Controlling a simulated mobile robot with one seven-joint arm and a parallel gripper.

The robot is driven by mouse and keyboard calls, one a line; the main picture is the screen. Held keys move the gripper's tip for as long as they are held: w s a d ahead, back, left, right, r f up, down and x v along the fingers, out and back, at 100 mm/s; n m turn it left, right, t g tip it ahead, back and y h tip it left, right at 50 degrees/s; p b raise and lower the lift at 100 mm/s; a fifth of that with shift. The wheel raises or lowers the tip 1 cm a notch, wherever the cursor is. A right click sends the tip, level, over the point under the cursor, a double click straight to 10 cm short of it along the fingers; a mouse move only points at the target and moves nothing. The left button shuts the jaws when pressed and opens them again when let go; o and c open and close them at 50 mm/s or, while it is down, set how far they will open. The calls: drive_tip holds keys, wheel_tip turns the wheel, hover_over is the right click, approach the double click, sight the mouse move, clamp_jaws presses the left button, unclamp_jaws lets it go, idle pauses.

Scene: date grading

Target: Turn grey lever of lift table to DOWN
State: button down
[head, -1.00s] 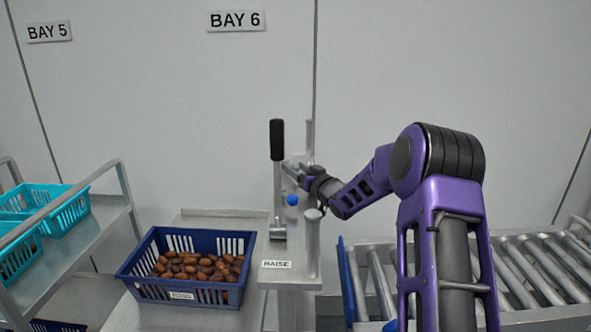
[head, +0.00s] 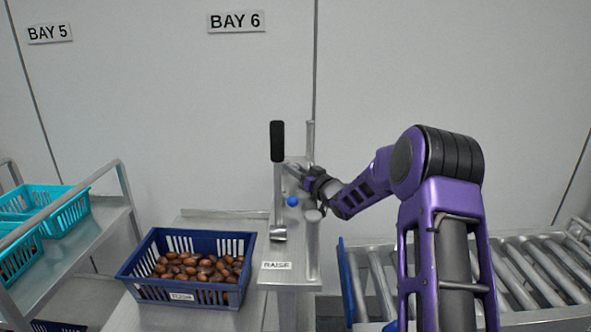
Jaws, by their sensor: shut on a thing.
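A grey metal stand (head: 306,272) is in the middle of the head view, with a white RAISE label (head: 277,265) at its near end. An upright lever (head: 279,190) with a grey rod and black grip rises from its left side. A small blue ball (head: 293,201) shows just right of the rod. My gripper (head: 292,170) reaches in from the right at the rod's upper part, below the black grip. It is shut on a grey part there, apparently the grey lever; the fingertips are small and partly hidden. I see no DOWN marking.
A dark blue crate (head: 186,240) of brown dates stands on a grey surface left of the stand. Turquoise crates (head: 62,205) sit on a rack at far left. A roller conveyor (head: 530,262) lies at right. A wall is behind.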

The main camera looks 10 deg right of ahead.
drive_tip(key=shift+w+d+r+n+g+y+p, duration=0.15)
drive_tip(key=shift+d+n+g+y+p, duration=0.2)
drive_tip(key=shift+y+p, duration=0.4)
drive_tip(key=shift+w+d+r+n+g+y+p, duration=0.15)
drive_tip(key=shift+n+g+y+p, duration=0.2)
drive_tip(key=shift+n+y+p, duration=0.35)
drive_tip(key=shift+w+d+f+n+g+y+p, duration=0.15)
drive_tip(key=shift+w+d+n+g+y+p, duration=0.05)
drive_tip(key=shift+n+g+y+p, duration=0.6)
drive_tip(key=shift+w+d+f+n+g+y, duration=0.15)
drive_tip(key=shift+w+d+n+g+y, duration=0.1)
drive_tip(key=shift+n+g+y, duration=0.45)
drive_tip(key=shift+w+d+f+n+g+y, duration=0.1)
drive_tip(key=shift+w+n+g+y, duration=0.15)
drive_tip(key=shift+n+g+y, duration=0.35)
drive_tip(key=shift+w+g+y, duration=0.1)
drive_tip(key=shift+g+y, duration=0.35)
drive_tip(key=shift+g, duration=0.05)
drive_tip(key=shift+w+d+r+n+g+y+b, duration=0.1)
drive_tip(key=shift+w+r+n+g+y+b, duration=0.1)
drive_tip(key=shift+n+g+y+b, duration=0.35)
drive_tip(key=c, duration=0.6)
unclamp_jaws()
